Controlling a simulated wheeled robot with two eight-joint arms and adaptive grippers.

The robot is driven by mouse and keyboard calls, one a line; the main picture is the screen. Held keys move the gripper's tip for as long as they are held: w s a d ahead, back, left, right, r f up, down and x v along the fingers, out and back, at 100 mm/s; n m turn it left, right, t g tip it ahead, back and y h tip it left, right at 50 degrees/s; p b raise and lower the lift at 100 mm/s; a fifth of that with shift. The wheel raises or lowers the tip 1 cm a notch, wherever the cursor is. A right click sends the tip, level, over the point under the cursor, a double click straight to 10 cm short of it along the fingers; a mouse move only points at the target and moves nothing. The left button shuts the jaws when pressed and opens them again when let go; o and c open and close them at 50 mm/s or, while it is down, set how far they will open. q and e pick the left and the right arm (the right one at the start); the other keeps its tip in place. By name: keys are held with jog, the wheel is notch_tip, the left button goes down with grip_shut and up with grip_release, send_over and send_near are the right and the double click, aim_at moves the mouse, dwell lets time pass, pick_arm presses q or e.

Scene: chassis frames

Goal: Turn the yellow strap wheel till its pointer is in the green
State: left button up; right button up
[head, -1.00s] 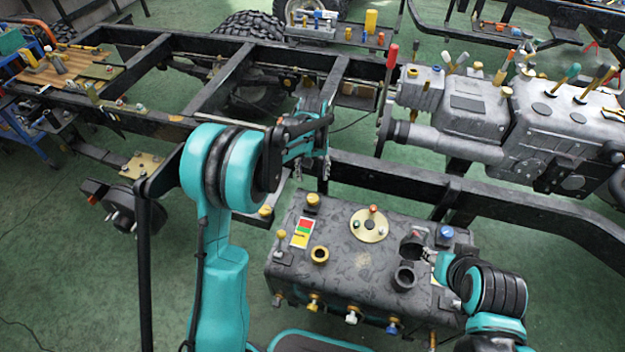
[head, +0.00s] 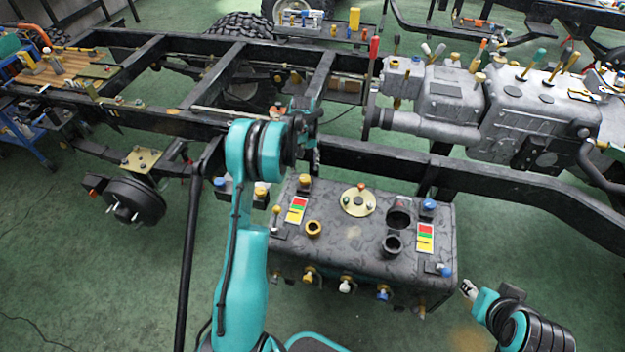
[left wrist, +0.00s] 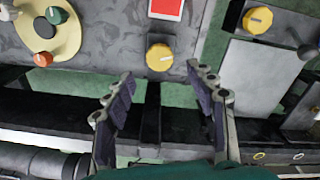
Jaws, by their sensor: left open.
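The yellow strap wheel (head: 305,180) sits at the far left corner of the dark tank (head: 350,238), above a label (head: 297,209) with red, green and yellow bands. In the left wrist view the wheel (left wrist: 160,57) has a pale line on top; I cannot tell which band it points to. Only the label's red band (left wrist: 166,8) shows there. My left gripper (left wrist: 160,78) is open, its fingers apart at the wheel's edge, not around it; in the head view my own arm mostly hides it. My right gripper (head: 467,289) is right of the tank; its opening is unclear.
A second yellow knob (left wrist: 258,20) stands on a grey box beside the tank. The black chassis rail (head: 385,162) runs behind the tank. Green floor is clear in front.

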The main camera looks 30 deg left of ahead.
aim_at(305, 178)
pick_arm(q)
notch_tip(305, 178, down, 6)
jog(key=shift+f+b, duration=0.2)
jog(key=shift+b, duration=0.95)
jog(key=c, duration=1.2)
